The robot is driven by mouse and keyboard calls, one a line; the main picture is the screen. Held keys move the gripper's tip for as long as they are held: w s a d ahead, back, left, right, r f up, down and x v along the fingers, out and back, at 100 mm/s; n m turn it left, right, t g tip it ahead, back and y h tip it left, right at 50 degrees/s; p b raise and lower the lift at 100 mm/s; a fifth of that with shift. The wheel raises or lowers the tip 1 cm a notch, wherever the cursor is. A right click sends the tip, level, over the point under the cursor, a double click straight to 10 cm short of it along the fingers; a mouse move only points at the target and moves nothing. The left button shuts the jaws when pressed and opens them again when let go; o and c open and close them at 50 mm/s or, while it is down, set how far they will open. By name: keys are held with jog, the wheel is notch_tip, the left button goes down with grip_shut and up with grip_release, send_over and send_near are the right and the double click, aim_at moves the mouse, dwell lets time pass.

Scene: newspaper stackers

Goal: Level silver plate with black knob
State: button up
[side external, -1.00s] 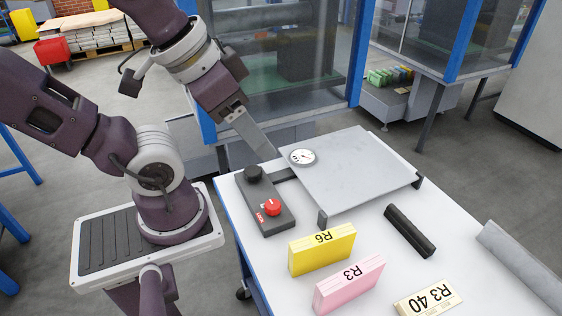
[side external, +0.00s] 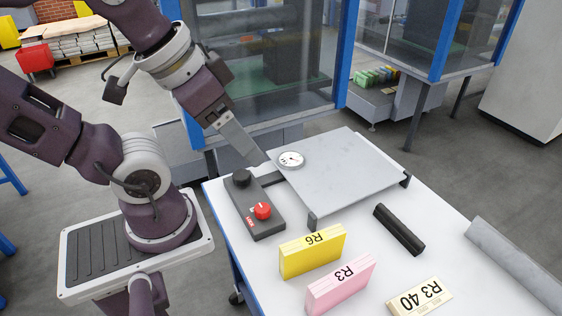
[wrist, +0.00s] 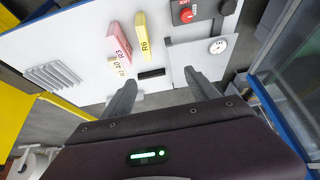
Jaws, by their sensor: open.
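The silver plate (side external: 350,172) lies on black corner supports on the white table. I cannot tell whether it is level. The black knob (side external: 241,177) is on a dark control box (side external: 256,223) left of the plate, behind a red knob (side external: 263,211). My gripper (side external: 263,162) is above the table, its tip seen between the black knob and the gauge; contact is unclear. In the wrist view, my gripper (wrist: 162,82) has its fingers apart and nothing between them. The plate (wrist: 193,56) and black knob (wrist: 228,6) also show there.
A yellow R6 block (side external: 312,252), a pink R3 block (side external: 341,286) and a cream R3 40 block (side external: 420,298) stand in front. Blue-framed glass enclosures (side external: 265,60) stand behind.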

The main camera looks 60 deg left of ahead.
jog(key=w+a+f+n+g, duration=0.1)
jog(key=w+a+f+n, duration=0.15)
jog(key=w+n, duration=0.2)
jog(key=n+g, duration=0.5)
jog(key=n, duration=1.3)
send_over(241, 174)
jog(key=f, duration=1.9)
jog(key=shift+w+d+f, duration=0.15)
jog(key=shift+d+f, duration=0.05)
jog(key=shift+f, duration=0.2)
notch_tip(241, 174, down, 8)
jog(key=shift+a+r, duration=0.15)
jog(key=shift+r, duration=0.05)
jog(key=shift+c, duration=0.2)
jog(key=c, duration=1.3)
